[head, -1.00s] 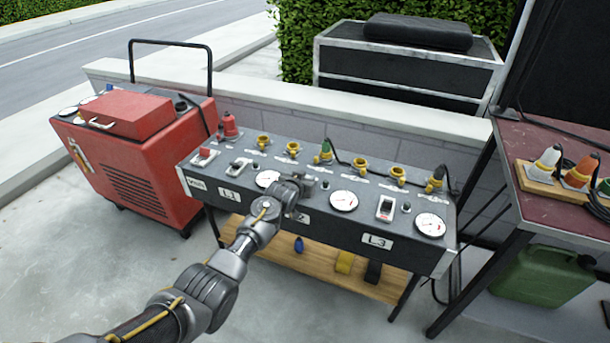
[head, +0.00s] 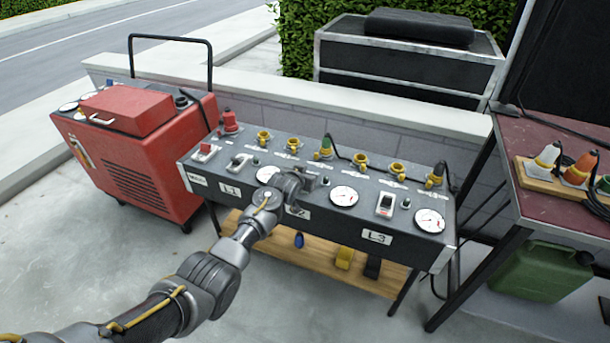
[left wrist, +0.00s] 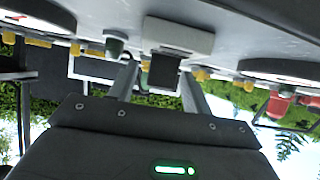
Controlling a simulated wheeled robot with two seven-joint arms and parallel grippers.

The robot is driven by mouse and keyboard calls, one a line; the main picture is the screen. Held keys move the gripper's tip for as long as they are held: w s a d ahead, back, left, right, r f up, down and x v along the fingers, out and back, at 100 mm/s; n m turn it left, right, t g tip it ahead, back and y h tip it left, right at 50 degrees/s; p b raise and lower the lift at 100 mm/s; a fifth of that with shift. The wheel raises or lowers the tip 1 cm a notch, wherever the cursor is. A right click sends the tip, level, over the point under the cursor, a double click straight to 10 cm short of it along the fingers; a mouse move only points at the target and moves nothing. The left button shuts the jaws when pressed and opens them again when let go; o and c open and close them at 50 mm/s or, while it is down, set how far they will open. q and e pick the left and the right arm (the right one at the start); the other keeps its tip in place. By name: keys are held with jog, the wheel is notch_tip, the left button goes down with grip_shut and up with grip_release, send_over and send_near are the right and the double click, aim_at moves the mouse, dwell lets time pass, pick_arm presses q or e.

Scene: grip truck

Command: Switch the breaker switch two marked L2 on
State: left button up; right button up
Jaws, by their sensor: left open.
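The breaker panel (head: 225,213) is a long dark box with labels L1, L2 and L3 on its front. The L2 label (head: 302,213) is partly covered by my left gripper (head: 300,182). The L2 breaker switch is mostly hidden behind that gripper in the head view. In the left wrist view, a white switch housing with a dark rocker (left wrist: 178,38) is close ahead, beyond my left gripper's two spread fingers (left wrist: 161,82). The fingers are open with nothing held; contact with the switch cannot be told. My right gripper is out of view.
The L1 switch (head: 238,161) and L3 switch (head: 386,205) flank the middle section. Round gauges (head: 343,196) and yellow sockets (head: 360,160) line the panel top. A red generator (head: 145,160) stands left, a table with plugs (head: 545,158) right. A low wall (head: 400,120) runs behind.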

pick_arm(q)
jog(key=shift+s+a+r, duration=0.1)
jog(key=shift+s, duration=0.05)
jog(key=p+v, duration=0.2)
jog(key=v, duration=0.2)
jog(key=shift+s+r, duration=0.15)
jog(key=v, duration=0.6)
jog(key=shift+p, duration=0.4)
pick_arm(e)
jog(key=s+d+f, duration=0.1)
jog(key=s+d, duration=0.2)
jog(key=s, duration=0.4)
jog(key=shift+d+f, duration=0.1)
